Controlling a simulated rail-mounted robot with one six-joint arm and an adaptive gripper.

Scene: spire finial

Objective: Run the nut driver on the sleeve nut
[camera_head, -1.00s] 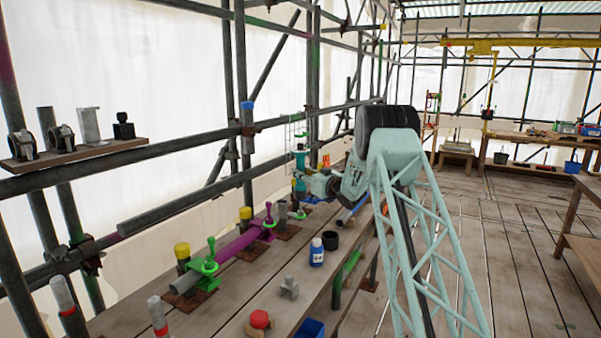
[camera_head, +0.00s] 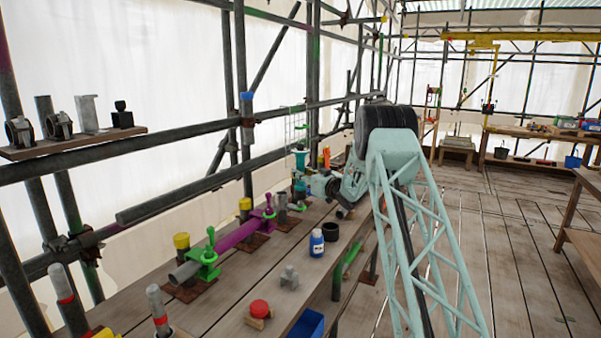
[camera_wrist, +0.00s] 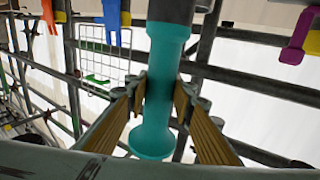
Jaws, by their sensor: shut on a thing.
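My gripper (camera_wrist: 160,92) is shut on a teal tool, which I take to be the nut driver (camera_wrist: 158,105). In the wrist view the tool's shaft stands between the two yellowish finger pads. It has a wide round end at the bottom and a dark grey part at the top. In the head view the teal tool (camera_head: 300,161) shows at the end of my arm, above the workbench (camera_head: 225,300). A magenta sleeve (camera_head: 238,234) lies along a grey pipe on the bench, with a green clamp (camera_head: 206,257) at its near end. I cannot make out the sleeve nut.
A blue bottle (camera_head: 316,243), a black ring (camera_head: 330,230), a grey fitting (camera_head: 289,278) and a red-topped piece (camera_head: 260,309) stand on the bench. Scaffold poles (camera_head: 240,100) rise behind. The floor at right is open.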

